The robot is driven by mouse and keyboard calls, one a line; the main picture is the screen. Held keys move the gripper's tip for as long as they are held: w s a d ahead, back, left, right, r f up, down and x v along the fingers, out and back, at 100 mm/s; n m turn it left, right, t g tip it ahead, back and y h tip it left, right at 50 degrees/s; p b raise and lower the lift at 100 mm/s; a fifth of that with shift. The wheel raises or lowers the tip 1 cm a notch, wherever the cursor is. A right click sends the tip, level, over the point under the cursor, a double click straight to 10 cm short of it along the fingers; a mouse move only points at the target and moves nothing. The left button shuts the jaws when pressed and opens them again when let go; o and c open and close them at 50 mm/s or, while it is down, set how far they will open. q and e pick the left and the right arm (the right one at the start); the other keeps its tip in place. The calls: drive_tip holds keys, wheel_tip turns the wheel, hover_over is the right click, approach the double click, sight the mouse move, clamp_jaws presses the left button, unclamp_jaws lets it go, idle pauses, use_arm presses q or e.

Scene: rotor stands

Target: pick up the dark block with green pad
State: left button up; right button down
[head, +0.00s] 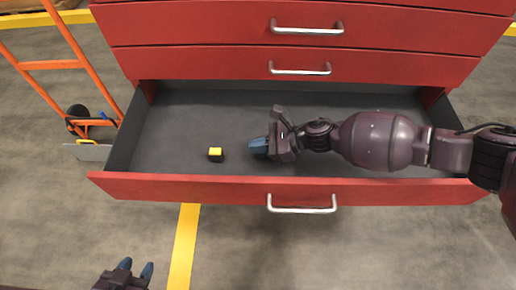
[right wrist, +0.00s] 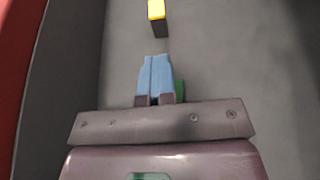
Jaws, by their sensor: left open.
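A small patch of green (right wrist: 179,90) shows in the right wrist view, just right of my right gripper's fingers; it may be the green pad. The rest of that thing is hidden behind the gripper, and I cannot make it out in the head view. My right gripper (head: 258,146) is inside the open drawer, pointing left. In the right wrist view its blue fingers (right wrist: 155,76) lie side by side, shut, with nothing visible between them. My left gripper (head: 136,269) is open and empty, low in front of the drawer.
A dark block with a yellow pad (head: 215,154) sits on the drawer floor beyond my right fingertips, also in the right wrist view (right wrist: 156,10). The red drawer front (head: 230,189) and dark side walls bound the space. An orange hand truck (head: 52,64) stands left.

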sight(261, 162)
use_arm(q)
drive_tip(key=shift+n+t, duration=0.3)
drive_tip(key=r+p, duration=0.1)
drive_tip(key=p, duration=0.1)
drive_tip(key=r+p, duration=0.3)
drive_tip(key=p, duration=0.1)
drive_tip(key=shift+w+r, duration=0.15)
drive_tip(key=shift+w, duration=0.2)
use_arm(e)
wheel_tip(261, 162, up, 18)
drive_tip(key=shift+s+d, duration=0.25)
drive_tip(key=shift+d, duration=0.2)
drive_tip(key=shift+f, duration=0.1)
use_arm(q)
drive_tip(key=shift+a, duration=0.1)
use_arm(e)
drive_tip(key=shift+c, duration=1.9)
unclamp_jaws()
